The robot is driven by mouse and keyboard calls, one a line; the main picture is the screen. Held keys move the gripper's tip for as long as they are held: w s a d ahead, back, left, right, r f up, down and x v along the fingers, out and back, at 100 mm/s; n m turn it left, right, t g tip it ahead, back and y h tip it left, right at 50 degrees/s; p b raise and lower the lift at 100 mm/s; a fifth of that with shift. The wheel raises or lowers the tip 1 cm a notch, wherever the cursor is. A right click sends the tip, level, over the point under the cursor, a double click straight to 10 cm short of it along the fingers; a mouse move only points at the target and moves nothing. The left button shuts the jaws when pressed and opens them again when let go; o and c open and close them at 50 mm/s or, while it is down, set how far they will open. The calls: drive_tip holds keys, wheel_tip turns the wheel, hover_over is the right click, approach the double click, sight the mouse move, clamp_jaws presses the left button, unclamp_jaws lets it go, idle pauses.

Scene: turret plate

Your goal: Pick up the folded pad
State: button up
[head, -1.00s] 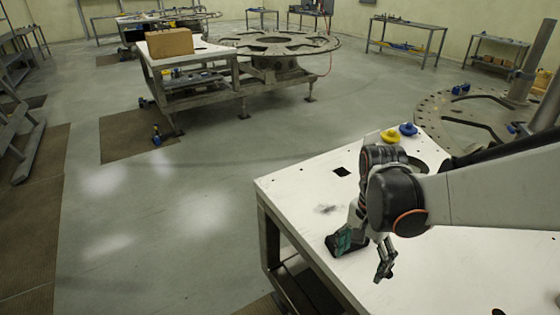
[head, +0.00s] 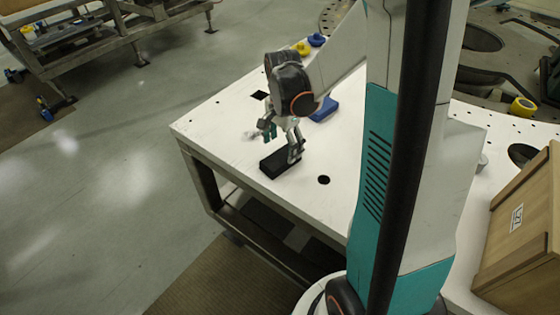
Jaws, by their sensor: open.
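A black, box-shaped block (head: 279,164) lies on the white table (head: 225,132) near its front left edge. A flat blue thing (head: 325,108) lies further back, partly hidden by my arm. I cannot tell for sure which of the two is the folded pad. My gripper (head: 281,148) is open and points down at the black block. One finger is at the block's right end and the other is beyond its far side. I cannot tell whether either finger touches it.
A yellow thing (head: 301,48) and a blue round thing (head: 316,40) sit at the table's far corner. A brown wooden box (head: 522,240) stands at the right. Square and round holes are cut in the table top. The table's left part is clear.

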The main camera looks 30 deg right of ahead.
sight(280, 157)
drive_tip(key=shift+w+a+f+b, duration=0.1)
drive_tip(key=shift+f+b, duration=0.35)
drive_tip(key=shift+f, duration=0.9)
drive_tip(key=shift+w+a+f+b, duration=0.1)
drive_tip(key=shift+f+b, duration=0.35)
drive_tip(key=shift+f, duration=0.85)
drive_tip(key=c, duration=1.2)
